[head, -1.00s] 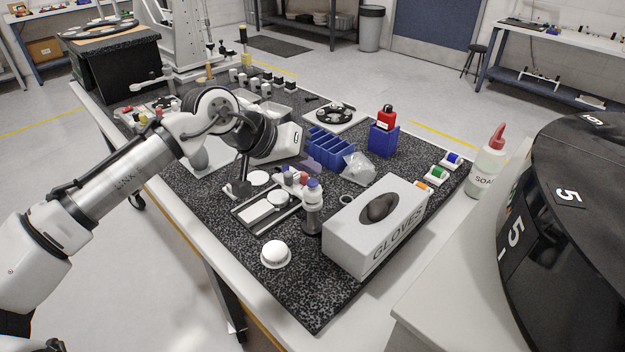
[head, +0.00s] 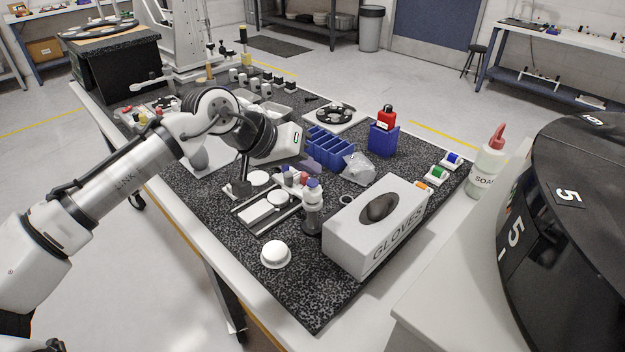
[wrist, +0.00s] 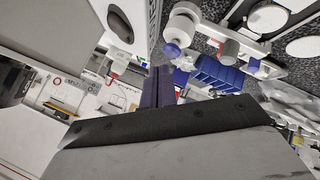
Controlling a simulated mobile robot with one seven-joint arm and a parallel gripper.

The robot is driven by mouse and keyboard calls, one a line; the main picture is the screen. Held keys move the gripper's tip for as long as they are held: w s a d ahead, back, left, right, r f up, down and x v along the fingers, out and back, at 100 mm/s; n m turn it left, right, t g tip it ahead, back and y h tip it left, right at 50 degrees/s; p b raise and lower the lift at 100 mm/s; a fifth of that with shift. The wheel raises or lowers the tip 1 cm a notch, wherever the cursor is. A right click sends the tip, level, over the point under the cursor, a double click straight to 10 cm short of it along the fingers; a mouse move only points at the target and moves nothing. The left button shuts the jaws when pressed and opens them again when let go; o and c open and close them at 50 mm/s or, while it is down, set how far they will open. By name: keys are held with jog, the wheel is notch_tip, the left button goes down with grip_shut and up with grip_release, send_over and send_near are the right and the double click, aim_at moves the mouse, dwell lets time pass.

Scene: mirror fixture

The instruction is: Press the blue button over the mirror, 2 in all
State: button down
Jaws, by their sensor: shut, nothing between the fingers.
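My gripper (head: 311,164) reaches over the middle of the bench, its dark fingertips together and empty. In the wrist view the shut fingers (wrist: 158,86) show as a dark purple block. A mirror cannot be made out for certain. No contact between fingers and blue cap is visible.
A glove box (head: 350,236), blue bins (head: 329,147) and a white dome (head: 275,253) are around.

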jog(key=shift+f, duration=0.45)
jog(key=shift+f+b, duration=0.5)
jog(key=shift+f, duration=0.1)
dwell(0.8)
jog(key=shift+r, duration=0.1)
jog(key=shift+r+p, duration=0.9)
jog(key=shift+r, duration=0.05)
notch_tip(320, 180, up, 5)
jog(key=p, duration=0.4)
dwell(0.7)
